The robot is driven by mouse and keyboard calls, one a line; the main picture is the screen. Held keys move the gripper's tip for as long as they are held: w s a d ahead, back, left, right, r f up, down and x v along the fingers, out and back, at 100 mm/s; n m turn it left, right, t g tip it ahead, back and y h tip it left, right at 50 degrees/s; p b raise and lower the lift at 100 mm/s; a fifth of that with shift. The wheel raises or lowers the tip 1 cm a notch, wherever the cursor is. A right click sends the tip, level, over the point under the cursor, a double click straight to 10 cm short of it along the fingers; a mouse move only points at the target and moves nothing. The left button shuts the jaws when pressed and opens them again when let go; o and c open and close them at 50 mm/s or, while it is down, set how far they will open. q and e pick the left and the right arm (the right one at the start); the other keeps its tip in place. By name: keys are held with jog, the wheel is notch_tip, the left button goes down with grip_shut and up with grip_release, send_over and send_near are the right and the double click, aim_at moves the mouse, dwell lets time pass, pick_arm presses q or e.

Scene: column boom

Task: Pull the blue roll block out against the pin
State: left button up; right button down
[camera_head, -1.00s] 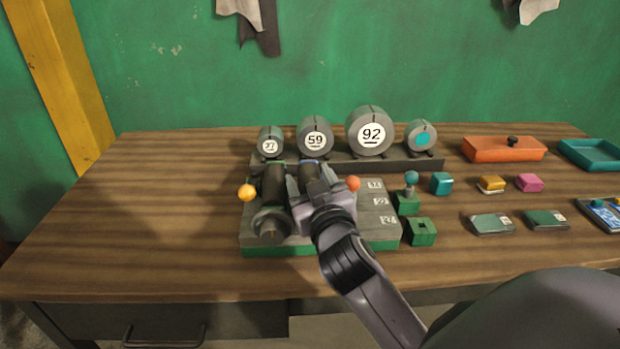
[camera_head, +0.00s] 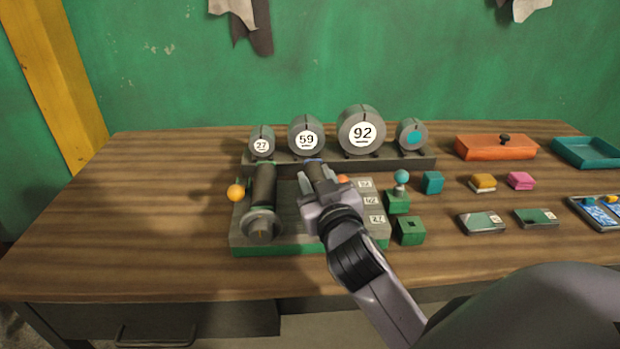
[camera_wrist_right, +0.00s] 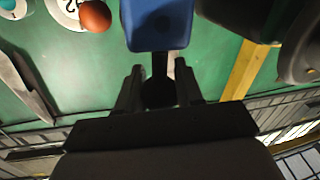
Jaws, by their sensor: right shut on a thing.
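A dark cylinder with a blue band (camera_head: 313,161) stands over the grey-topped green fixture (camera_head: 282,246) in the head view. In the right wrist view the blue block (camera_wrist_right: 158,25) is just beyond my fingers. A dark stem runs from it back between them. My right gripper (camera_head: 322,190) is shut on this stem, and its hand hides much of the cylinder in the head view. An orange-red ball (camera_head: 342,179) is partly hidden beside the gripper; it shows whole in the right wrist view (camera_wrist_right: 95,16). I cannot tell whether the block has shifted against a pin. My left gripper is out of view.
Numbered grey drums, including 92 (camera_head: 361,132), line the back. The table's left side is clear.

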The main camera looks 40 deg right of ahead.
jog(key=shift+d, duration=0.1)
jog(key=c, duration=0.8)
grip_release()
jog(key=shift+o, duration=0.2)
jog(key=b+v, duration=0.1)
jog(key=v, duration=0.6)
jog(key=shift+r, duration=0.1)
jog(key=shift+s, duration=0.1)
